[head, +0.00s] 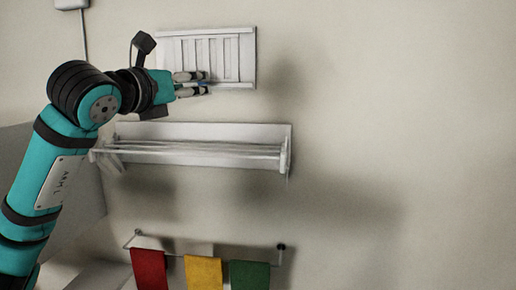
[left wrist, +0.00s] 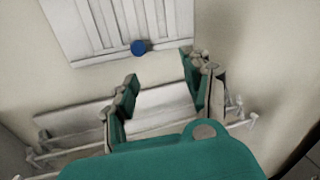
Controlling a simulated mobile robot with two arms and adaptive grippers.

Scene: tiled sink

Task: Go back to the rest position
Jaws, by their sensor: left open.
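My left gripper (head: 200,83) is raised at the upper left, in front of the lower part of a white slatted panel (head: 240,60) on the wall. Its fingers are apart, and in the left wrist view the gap between them (left wrist: 164,72) is empty. A round blue knob (left wrist: 140,47) sits at the panel's lower edge, beyond the fingers. In the head view the knob is mostly hidden behind the fingers, with a bit of blue (head: 202,83) showing. I cannot tell whether the fingers touch it. My right gripper is in neither view.
A white wall shelf with rails (head: 220,133) is just below my left gripper. Lower down, a bar carries a red towel (head: 148,270), a yellow towel (head: 203,273) and a green towel (head: 250,275). A small white box (head: 71,4) with a cable is at top left. The wall at right is bare.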

